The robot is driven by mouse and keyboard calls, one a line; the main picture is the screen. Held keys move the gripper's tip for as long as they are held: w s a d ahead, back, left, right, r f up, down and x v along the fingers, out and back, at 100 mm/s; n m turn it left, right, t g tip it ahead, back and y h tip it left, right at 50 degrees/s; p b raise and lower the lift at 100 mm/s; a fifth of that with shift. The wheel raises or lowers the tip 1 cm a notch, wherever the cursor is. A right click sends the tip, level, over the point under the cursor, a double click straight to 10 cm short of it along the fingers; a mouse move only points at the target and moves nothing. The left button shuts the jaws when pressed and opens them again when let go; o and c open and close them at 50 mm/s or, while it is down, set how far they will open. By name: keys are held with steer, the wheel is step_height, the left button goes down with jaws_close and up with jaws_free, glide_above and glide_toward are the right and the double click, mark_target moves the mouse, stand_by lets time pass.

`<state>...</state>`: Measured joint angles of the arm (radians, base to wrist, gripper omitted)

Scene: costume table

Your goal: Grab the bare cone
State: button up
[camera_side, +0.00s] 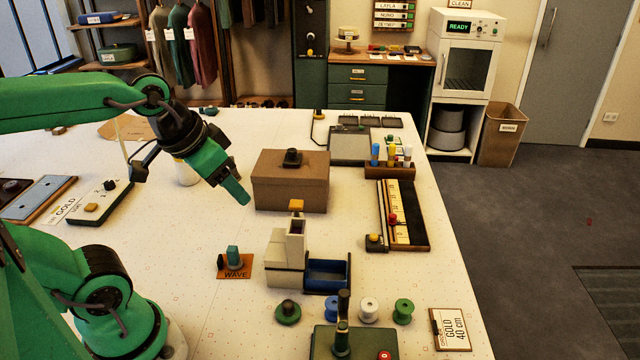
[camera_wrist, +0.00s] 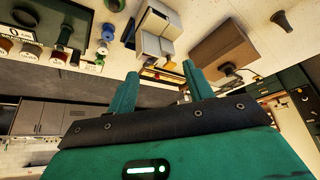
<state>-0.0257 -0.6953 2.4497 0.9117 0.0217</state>
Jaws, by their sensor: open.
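My gripper (camera_side: 238,192) is above the table, just left of the box, tilted down to the right. In the wrist view its two fingers stand apart with nothing between them.
The lidded brown box (camera_side: 290,182) stands close to my gripper's right. The table's middle left is clear.

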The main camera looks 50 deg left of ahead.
steer(key=w+a+r+g, duration=0.2)
steer(key=w+a+r, duration=0.1)
steer(key=w+a, duration=0.55)
steer(key=n+g, duration=0.1)
steer(key=g, duration=0.2)
glide_above(232, 157)
step_height(232, 157, down, 18)
steer(key=shift+d+r, duration=0.1)
steer(key=shift+d, duration=0.05)
steer(key=shift+s+a+f, duration=0.1)
steer(key=shift+a+f, duration=0.15)
steer(key=shift+f, duration=3.9)
steer(key=c, duration=1.1)
